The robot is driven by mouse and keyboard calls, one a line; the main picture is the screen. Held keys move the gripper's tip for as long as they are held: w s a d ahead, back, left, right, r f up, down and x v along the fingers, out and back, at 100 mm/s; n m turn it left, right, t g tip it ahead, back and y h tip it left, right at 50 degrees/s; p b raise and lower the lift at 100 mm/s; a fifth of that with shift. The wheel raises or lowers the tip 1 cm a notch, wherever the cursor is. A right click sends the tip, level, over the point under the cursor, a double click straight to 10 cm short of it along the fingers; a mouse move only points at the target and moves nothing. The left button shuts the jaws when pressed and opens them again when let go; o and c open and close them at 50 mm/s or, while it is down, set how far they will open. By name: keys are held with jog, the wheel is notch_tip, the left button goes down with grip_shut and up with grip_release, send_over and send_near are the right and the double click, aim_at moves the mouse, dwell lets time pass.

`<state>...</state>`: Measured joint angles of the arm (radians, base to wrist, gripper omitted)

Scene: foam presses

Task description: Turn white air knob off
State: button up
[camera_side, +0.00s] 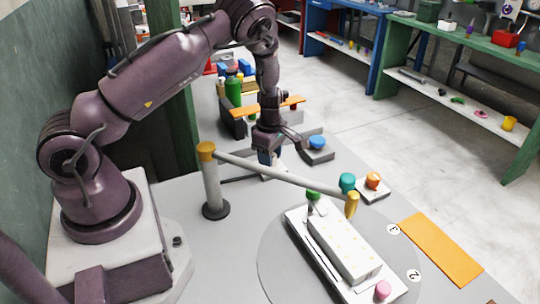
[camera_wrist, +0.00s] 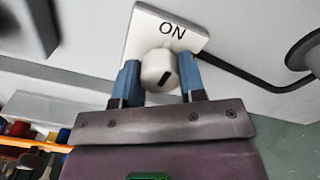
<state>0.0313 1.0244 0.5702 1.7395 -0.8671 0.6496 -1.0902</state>
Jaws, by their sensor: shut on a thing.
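The white air knob (camera_wrist: 153,66) is a round white cap with a short, slightly slanted black mark. It sits on a white plate (camera_wrist: 138,28) that reads "ON" above the knob in the wrist view. My gripper (camera_wrist: 160,74) has one blue finger on each side of the knob and is shut on it. In the side view my gripper (camera_side: 268,160) reaches down to the bench behind the slanted bar, and the knob is hidden there. Part of the white plate (camera_side: 274,174) shows below the fingers.
A slanted grey bar (camera_side: 270,173) on a post (camera_side: 211,185) passes close in front of my gripper. A blue button (camera_side: 317,142) on a dark base stands just to the right. An orange button (camera_side: 373,179) and a white press block (camera_side: 343,245) are nearer the front.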

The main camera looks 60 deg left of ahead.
jog(key=m, duration=0.8)
jog(key=shift+m, duration=0.3)
jog(key=m, duration=0.4)
jog(key=shift+m, duration=2.5)
jog(key=o, duration=0.9)
jog(key=shift+r, duration=0.15)
